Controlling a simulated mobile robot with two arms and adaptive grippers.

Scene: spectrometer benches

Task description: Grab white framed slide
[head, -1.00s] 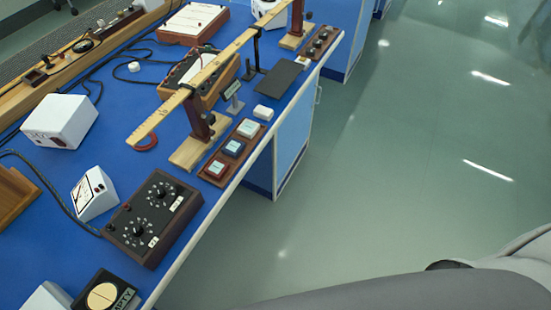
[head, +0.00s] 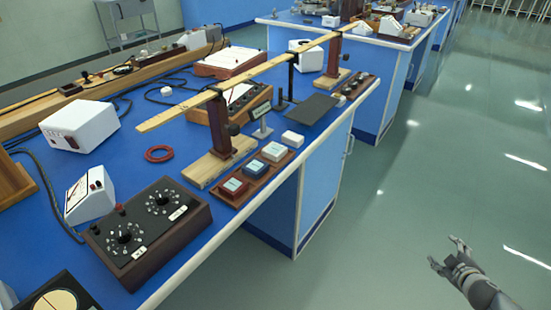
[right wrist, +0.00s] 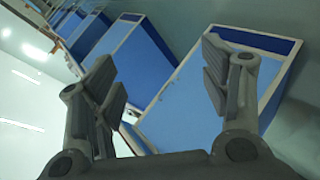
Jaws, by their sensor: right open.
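The white framed slide (head: 273,152) is the far one of three framed slides in a wooden tray (head: 221,199) near the bench's front edge. A blue framed slide (head: 253,168) lies in the middle and a red framed one (head: 234,187) at the near end. My right gripper (head: 445,251) is open and empty, over the floor, well to the right of the bench and apart from the slides. It also shows open in the right wrist view (right wrist: 162,85), facing blue cabinet fronts. My left gripper is not in view.
A wooden beam (head: 262,66) on stands runs above the bench behind the tray. A small white block (head: 292,139) sits beyond the slides. A dark dial box (head: 150,228) stands nearer. The floor (head: 400,190) right of the bench is clear.

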